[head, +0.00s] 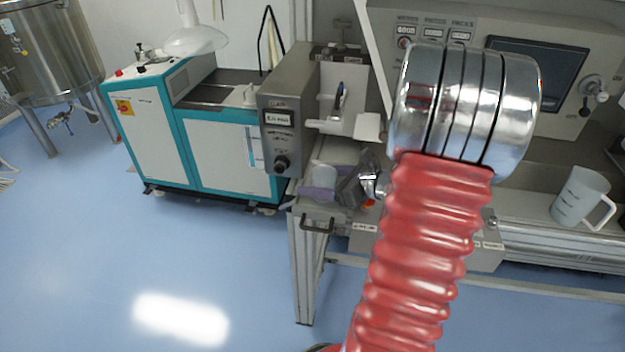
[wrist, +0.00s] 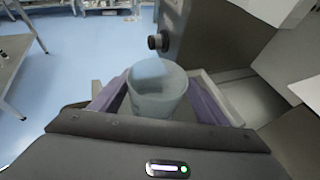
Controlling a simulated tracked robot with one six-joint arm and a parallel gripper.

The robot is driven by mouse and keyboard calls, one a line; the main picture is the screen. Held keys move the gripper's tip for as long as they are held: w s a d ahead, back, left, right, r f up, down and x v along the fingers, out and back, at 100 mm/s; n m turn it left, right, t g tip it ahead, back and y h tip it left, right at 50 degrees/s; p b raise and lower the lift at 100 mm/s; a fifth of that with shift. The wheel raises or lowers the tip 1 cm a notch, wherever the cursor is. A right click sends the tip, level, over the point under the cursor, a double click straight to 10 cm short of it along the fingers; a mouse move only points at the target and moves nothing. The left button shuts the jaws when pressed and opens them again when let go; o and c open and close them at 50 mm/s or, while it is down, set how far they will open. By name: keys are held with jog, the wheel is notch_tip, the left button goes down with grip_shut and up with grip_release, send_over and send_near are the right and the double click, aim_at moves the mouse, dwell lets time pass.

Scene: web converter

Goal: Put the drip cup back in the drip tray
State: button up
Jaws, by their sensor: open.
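A pale, translucent cup (wrist: 157,92), which I take for the drip cup, stands upright between the two purple fingers of my gripper (wrist: 158,98) in the wrist view. The fingers are open, one on either side; I cannot tell whether either touches it. In the head view the cup (head: 325,177) shows small and whitish beside my gripper (head: 319,192), below the grey control box. A light grey rim (wrist: 217,97) lies just right of the cup in the wrist view; I cannot tell whether it is the drip tray. The cup's base is hidden by my gripper.
The grey control box (head: 285,115) with a black knob (head: 282,164) stands close beside the cup. A drawer handle (head: 317,226) is below. A white jug (head: 580,197) stands on the right ledge. A teal and white cabinet (head: 190,130) is at left. The blue floor (head: 100,250) is open.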

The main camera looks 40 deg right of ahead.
aim_at(336, 181)
jog(key=v, duration=0.9)
jog(key=shift+s+d+r, duration=0.15)
jog(key=shift+s+r, duration=0.05)
jog(key=shift+r, duration=0.05)
jog(key=shift+s, duration=0.1)
dwell(0.5)
